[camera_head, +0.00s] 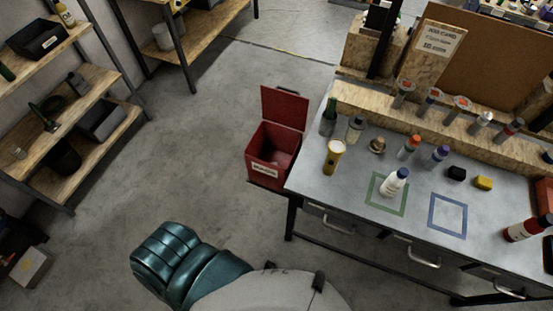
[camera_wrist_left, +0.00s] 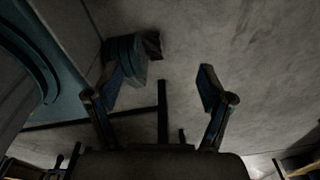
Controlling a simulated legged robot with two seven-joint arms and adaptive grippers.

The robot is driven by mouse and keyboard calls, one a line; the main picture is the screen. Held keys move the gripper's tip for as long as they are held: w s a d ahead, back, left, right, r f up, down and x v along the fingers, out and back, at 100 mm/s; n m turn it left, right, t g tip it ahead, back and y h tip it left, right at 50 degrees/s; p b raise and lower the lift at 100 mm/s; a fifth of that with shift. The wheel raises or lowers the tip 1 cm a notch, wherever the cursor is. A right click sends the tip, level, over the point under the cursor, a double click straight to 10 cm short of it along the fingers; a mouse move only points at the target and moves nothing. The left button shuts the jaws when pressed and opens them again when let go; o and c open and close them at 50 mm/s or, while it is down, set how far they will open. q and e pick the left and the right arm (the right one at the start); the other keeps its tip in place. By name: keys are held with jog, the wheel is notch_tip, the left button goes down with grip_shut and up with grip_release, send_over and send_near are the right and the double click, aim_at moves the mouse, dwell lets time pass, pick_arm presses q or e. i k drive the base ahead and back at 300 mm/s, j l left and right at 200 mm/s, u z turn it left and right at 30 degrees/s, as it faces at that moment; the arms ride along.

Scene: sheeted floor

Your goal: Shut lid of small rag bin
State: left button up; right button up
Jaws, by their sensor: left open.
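The small red rag bin (camera_head: 272,172) stands beside the left end of the grey workbench in the head view. Its red lid (camera_head: 285,107) is up, tilted back at the far side, and the inside of the bin shows. A pale label is on its front. My left gripper (camera_wrist_left: 160,88) shows in the left wrist view with its two fingers spread apart and nothing between them. Grey floor lies beyond the fingers. The bin cannot be made out in the wrist view, and the left gripper does not show in the head view. My right gripper is in neither view.
The workbench (camera_head: 330,185) is close against the bin's right side and carries a green bottle (camera_head: 329,117), a yellow-labelled can (camera_head: 334,156) and a white bottle (camera_head: 394,183). Wooden shelves (camera_head: 60,110) stand at the left. The floor (camera_head: 190,150) left of the bin is clear.

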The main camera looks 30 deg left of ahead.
aim_at(285, 108)
jog(key=j+u, duration=0.1)
jog(key=u, duration=2.8)
jog(key=i+z, duration=0.2)
jog(key=i, duration=0.25)
jog(key=i+j+z, duration=0.2)
jog(key=i, duration=0.25)
jog(key=i+z, duration=0.25)
jog(key=i, duration=0.2)
jog(key=i+j+z, duration=0.2)
jog(key=i+l+z, duration=0.2)
jog(key=i+z, duration=0.2)
jog(key=i, duration=0.15)
jog(key=i+z, duration=0.4)
jog(key=i, duration=0.2)
jog(key=i+j+z, duration=0.1)
jog(key=i+z, duration=0.25)
jog(key=i, duration=0.25)
jog(key=i+j+z, duration=0.4)
jog(key=i, duration=0.15)
jog(key=i+z, duration=0.2)
jog(key=z, duration=0.2)
jog(key=i+z, duration=0.2)
jog(key=z, duration=0.2)
jog(key=i+j+z, duration=0.15)
jog(key=z, duration=0.25)
jog(key=i+j+z, duration=0.15)
jog(key=z, duration=2.35)
jog(key=i+j+z, duration=0.6)
jog(key=i+j, duration=0.1)
jog(key=j, duration=0.05)
